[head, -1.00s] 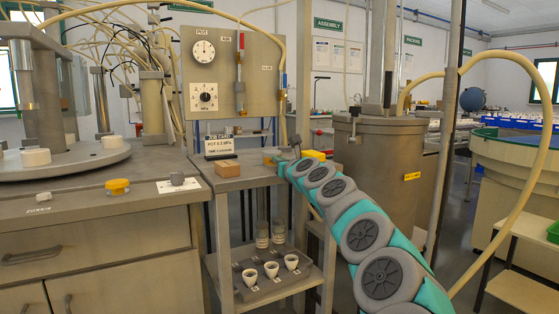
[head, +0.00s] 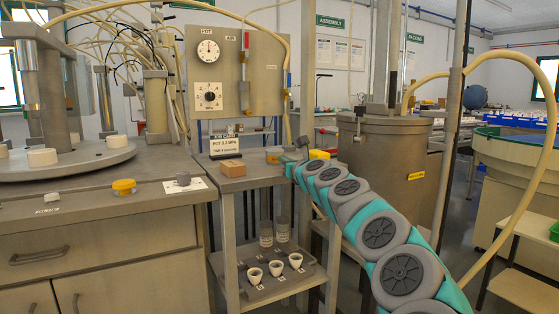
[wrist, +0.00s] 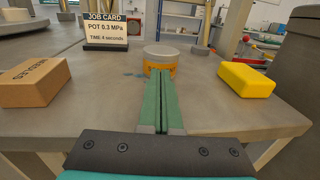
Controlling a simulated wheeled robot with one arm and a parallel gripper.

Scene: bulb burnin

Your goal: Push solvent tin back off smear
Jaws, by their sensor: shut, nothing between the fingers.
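The solvent tin (wrist: 160,60), a short orange-yellow round tin with a grey lid, stands upright on the grey bench top (wrist: 235,117). A blue smear (wrist: 134,73) shows on the bench at its left side; whether it runs under the tin is hidden. In the head view the tin (head: 273,157) is small and just left of my wrist. My gripper (wrist: 161,76) is shut and empty, its green fingers pointing at the tin's near side. The fingertips overlap the tin's lower front, and I cannot tell if they touch it.
A cardboard needles box (wrist: 37,83) lies left of my fingers and a yellow block (wrist: 246,79) lies right. The job card stand (wrist: 105,31) is behind left. A large metal pot (head: 382,165) stands right of the bench. Bench behind the tin looks mostly clear.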

